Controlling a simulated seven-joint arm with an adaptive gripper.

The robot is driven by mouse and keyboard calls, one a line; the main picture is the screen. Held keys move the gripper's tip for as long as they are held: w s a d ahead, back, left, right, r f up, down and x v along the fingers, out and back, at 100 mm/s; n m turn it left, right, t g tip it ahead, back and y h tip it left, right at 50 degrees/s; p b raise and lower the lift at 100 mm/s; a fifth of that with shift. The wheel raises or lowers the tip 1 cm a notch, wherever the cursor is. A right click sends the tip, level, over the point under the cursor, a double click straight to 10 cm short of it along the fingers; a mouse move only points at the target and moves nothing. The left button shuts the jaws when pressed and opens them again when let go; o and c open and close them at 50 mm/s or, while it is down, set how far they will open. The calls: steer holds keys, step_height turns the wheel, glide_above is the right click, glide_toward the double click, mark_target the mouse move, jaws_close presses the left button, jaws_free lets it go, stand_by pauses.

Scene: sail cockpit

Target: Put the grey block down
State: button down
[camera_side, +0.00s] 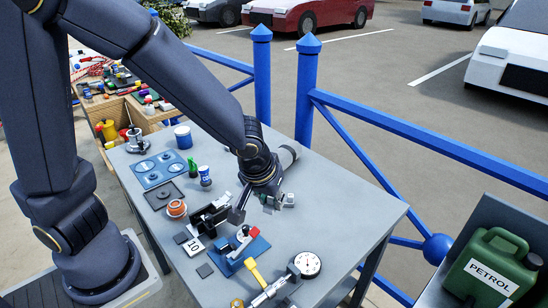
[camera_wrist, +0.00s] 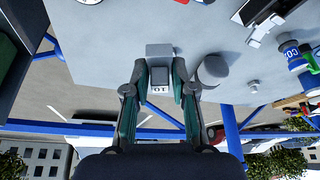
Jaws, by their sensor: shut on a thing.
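My gripper (camera_wrist: 159,70) is shut on a small grey block (camera_wrist: 160,76) marked "10", one finger on each side of it in the wrist view. A second pale grey block-like shape (camera_wrist: 159,50) shows just beyond the fingertips; I cannot tell whether it touches the held one. In the side view my gripper (camera_side: 264,200) is low over the grey table (camera_side: 340,215), right of the black clamp. A small grey piece (camera_side: 288,200) shows beside the fingers. The gap between the held block and the table cannot be judged.
A dark cylinder (camera_side: 288,155) lies behind my gripper. The table's right part is clear; a blue railing (camera_side: 400,125) runs behind.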

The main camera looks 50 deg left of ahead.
steer(key=w+d+f, duration=0.1)
steer(key=w+f, duration=0.3)
steer(key=w, duration=0.4)
glide_above(315, 220)
steer(key=s, duration=0.2)
steer(key=f, duration=0.5)
steer(key=shift+w+d+f, duration=0.3)
steer(key=shift+w+f, duration=0.1)
steer(key=shift+f, duration=1.55)
steer(key=shift+f, duration=0.15)
steer(key=c, duration=1)
jaws_free()
steer(key=shift+o, duration=0.2)
